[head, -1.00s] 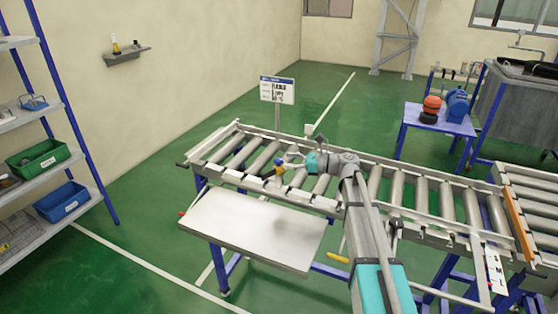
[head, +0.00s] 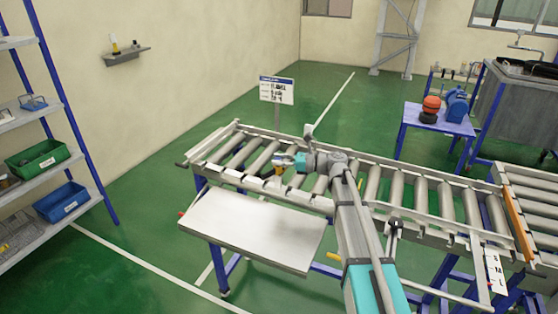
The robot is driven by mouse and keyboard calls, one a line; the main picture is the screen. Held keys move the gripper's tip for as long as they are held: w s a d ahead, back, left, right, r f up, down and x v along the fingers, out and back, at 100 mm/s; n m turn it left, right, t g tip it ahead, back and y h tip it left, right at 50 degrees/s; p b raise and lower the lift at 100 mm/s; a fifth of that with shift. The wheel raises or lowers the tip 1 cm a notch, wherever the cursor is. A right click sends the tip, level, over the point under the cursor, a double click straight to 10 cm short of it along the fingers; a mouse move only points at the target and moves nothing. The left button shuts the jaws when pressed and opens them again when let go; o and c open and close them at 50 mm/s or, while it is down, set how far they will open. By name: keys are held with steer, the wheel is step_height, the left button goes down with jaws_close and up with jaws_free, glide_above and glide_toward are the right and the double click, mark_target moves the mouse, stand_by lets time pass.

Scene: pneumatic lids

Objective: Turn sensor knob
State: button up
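My gripper (head: 279,160) reaches from the right over the roller conveyor (head: 222,176), near its left half. It is small in the head view, and I cannot tell whether its fingers are open or shut. A small yellow-orange part (head: 278,170), possibly the sensor, shows on the conveyor close below the gripper. I cannot make out a knob on it. I cannot tell whether the gripper touches this part.
A white sloped table (head: 250,230) stands in front of the conveyor. A sign (head: 277,89) stands behind it. A dark knobbed lever (head: 395,224) and a yellow handle (head: 334,256) are near my arm. Shelves (head: 40,170) stand at left.

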jaws_close()
steer(key=shift+w, duration=0.1)
steer(key=shift+n+g, duration=0.3)
steer(key=shift+g, duration=0.4)
steer(key=shift+n+g, duration=0.4)
steer(key=shift+n, duration=0.1)
steer(key=o, duration=0.7)
jaws_free()
steer(key=shift+o, duration=0.2)
